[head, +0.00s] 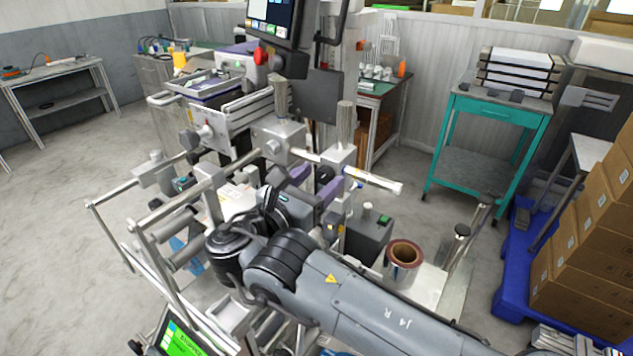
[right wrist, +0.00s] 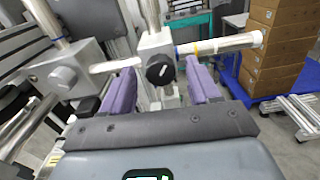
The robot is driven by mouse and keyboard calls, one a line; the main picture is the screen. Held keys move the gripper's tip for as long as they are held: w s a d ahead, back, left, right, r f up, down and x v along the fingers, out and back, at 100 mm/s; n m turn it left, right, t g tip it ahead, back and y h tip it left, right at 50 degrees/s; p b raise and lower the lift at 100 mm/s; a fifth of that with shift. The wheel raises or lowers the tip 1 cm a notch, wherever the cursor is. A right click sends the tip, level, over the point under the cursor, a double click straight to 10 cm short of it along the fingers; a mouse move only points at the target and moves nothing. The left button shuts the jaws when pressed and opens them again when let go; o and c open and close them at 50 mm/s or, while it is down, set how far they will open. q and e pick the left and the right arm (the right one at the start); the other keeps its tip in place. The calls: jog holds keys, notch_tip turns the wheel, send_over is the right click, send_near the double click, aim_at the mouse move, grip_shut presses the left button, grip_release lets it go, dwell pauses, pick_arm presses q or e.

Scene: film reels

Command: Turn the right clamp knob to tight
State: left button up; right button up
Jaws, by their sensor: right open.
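The right clamp block (head: 338,157) is a silver metal block on an upright post, with a horizontal bar through it. Its black round knob (right wrist: 159,69) faces the right wrist camera and bears a small white mark. The knob also shows as a dark disc in the head view (head: 325,174). My right gripper (right wrist: 160,76) is open, with one purple finger on each side of the knob and visible gaps between. In the head view my right gripper (head: 318,184) is in front of the clamp, partly hidden by its own wrist. My left gripper is not in view.
Another clamp block (right wrist: 68,68) with a grey knob stands to the left. The bar's banded right end (head: 372,180) sticks out beside the right clamp. A film roll (head: 404,255) stands lower right. A teal cart (head: 497,113) and stacked boxes (head: 590,240) are farther right.

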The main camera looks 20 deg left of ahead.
jog(key=c, duration=1)
jog(key=shift+c, duration=0.2)
